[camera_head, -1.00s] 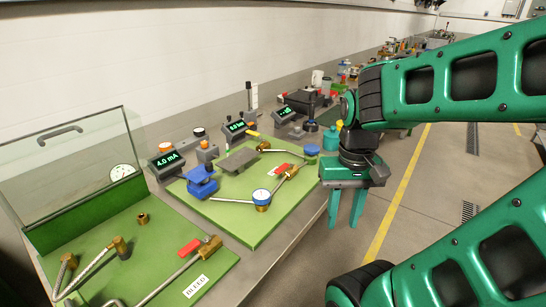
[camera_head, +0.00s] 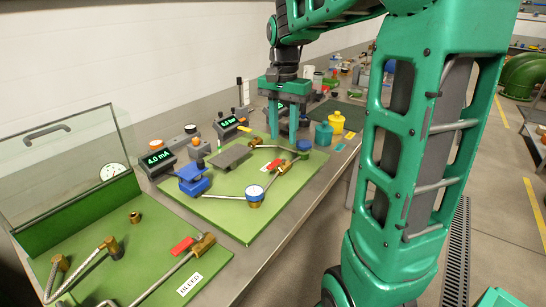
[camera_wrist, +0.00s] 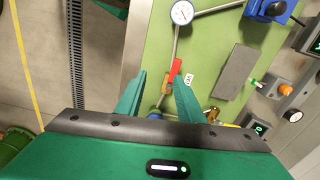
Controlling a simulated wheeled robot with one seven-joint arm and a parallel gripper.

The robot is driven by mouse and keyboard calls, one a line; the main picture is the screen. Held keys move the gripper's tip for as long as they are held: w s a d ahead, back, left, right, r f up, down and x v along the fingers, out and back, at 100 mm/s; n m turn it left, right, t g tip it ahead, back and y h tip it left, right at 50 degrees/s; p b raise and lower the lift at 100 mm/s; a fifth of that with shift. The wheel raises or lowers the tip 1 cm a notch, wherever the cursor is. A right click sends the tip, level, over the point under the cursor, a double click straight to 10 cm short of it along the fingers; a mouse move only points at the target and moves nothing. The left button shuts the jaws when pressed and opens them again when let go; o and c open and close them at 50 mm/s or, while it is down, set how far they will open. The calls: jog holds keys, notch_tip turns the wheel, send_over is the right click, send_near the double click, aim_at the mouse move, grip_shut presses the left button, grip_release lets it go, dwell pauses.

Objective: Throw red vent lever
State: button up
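A red lever (camera_head: 275,171) sits on a brass valve on the far green board (camera_head: 225,213), with a small white tag beside it whose text I cannot read. It also shows in the wrist view (camera_wrist: 173,72), beyond my fingertips. A second red lever (camera_head: 182,245) is on the near green board, beside a white label (camera_head: 189,284) that seems to read BLEED. My gripper (camera_head: 283,138) points down above the back of the far board, fingers apart and empty. In the wrist view my gripper (camera_wrist: 160,79) is open, its fingers on either side of the pipe line; neither visibly touches the lever.
A round gauge (camera_head: 254,194), a blue clamp-like part (camera_head: 192,180) and a blue-topped fitting (camera_head: 304,147) stand on the far board. Teal (camera_head: 323,134) and yellow (camera_head: 337,121) containers stand on the bench behind. A clear-sided case lid (camera_head: 62,160) rises at left.

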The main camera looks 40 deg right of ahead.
aim_at(273, 162)
jog(key=shift+m, duration=0.6)
jog(key=w+f, duration=0.1)
jog(key=f, duration=0.2)
jog(key=w+f, duration=0.2)
jog(key=f, duration=0.2)
jog(key=w+f, duration=0.1)
jog(key=f, duration=0.2)
jog(key=shift+w+f, duration=0.15)
grip_shut()
